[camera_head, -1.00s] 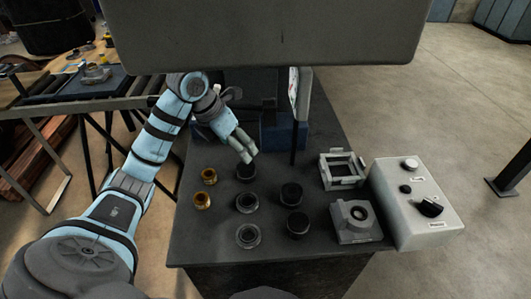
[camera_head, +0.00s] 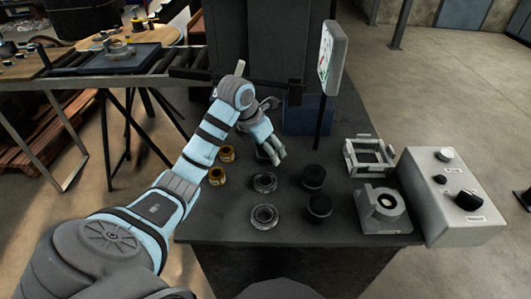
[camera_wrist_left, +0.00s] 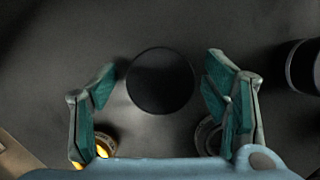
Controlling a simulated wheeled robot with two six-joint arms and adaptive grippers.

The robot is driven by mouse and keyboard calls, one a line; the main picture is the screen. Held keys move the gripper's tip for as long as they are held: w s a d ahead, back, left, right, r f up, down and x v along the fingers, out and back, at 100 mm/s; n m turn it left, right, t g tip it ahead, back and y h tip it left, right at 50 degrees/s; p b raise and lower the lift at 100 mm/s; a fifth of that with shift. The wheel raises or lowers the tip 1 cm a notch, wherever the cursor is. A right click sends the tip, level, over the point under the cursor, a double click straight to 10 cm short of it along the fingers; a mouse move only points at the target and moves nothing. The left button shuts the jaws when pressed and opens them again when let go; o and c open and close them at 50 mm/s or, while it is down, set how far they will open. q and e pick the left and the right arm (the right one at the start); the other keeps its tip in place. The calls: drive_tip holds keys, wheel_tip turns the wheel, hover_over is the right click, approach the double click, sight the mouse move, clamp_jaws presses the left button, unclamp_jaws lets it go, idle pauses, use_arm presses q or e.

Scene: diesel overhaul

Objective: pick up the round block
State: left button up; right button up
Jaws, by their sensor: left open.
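A dark round block (camera_head: 262,157) stands at the back of the group of round parts on the dark table, partly hidden by my left gripper (camera_head: 279,157). In the left wrist view the block shows as a black disc (camera_wrist_left: 160,81) between the two fingers of the left gripper (camera_wrist_left: 158,84). The fingers are spread apart, with a gap on each side of the disc. The gripper points down over the block and holds nothing. My right gripper is not in view.
Two metal rings (camera_head: 264,183), two black round parts (camera_head: 313,177) and two brass parts (camera_head: 217,175) stand close by. A square frame (camera_head: 370,156), a grey housing (camera_head: 382,209) and a control box (camera_head: 452,196) are at the right. A thin post with a panel (camera_head: 331,58) rises behind.

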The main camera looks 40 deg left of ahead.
use_arm(q)
drive_tip(key=shift+w, duration=0.1)
drive_tip(key=c, duration=1.2)
